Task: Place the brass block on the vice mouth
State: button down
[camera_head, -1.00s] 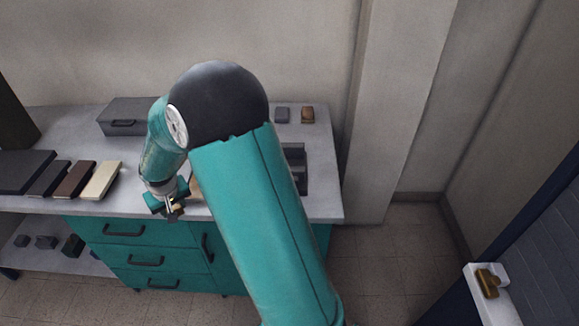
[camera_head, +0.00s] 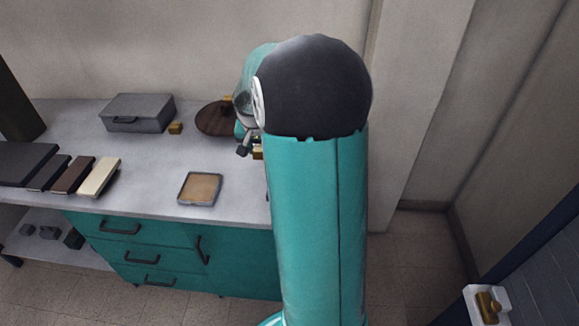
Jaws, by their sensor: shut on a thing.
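My gripper (camera_head: 250,152) is over the right part of the worktop, just left of my upper arm. It is shut on a small brass block (camera_head: 258,153), which is partly hidden by the gripper and my arm. No vice can be made out; my arm covers the right end of the worktop. Another small brass block (camera_head: 175,128) stands by the grey box, and a brass-coloured piece (camera_head: 228,100) shows at the round wooden board.
The grey worktop (camera_head: 150,185) carries a grey lidded box (camera_head: 138,113), a round dark wooden board (camera_head: 213,120), a shallow tan-floored tray (camera_head: 200,188) and several flat slabs (camera_head: 72,174) at left. Teal drawers (camera_head: 135,250) are below. The worktop's middle is clear.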

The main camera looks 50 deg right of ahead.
jog(key=s+d+f, duration=0.1)
jog(key=d+f, duration=0.1)
jog(key=s+d+f, duration=0.1)
jog(key=d+f, duration=0.1)
jog(key=s+d+f, duration=0.1)
jog(key=d+f, duration=0.1)
jog(key=d, duration=0.1)
jog(key=shift+f, duration=0.2)
jog(key=shift+d+f, duration=0.3)
jog(key=shift+f, duration=0.25)
jog(key=shift+s+d+f, duration=0.1)
jog(key=shift+s+f, duration=0.05)
jog(key=shift+f, duration=1.35)
jog(key=shift+f, duration=0.2)
jog(key=c, duration=0.8)
grip_release()
jog(key=v, duration=1.2)
jog(key=shift+r, duration=0.15)
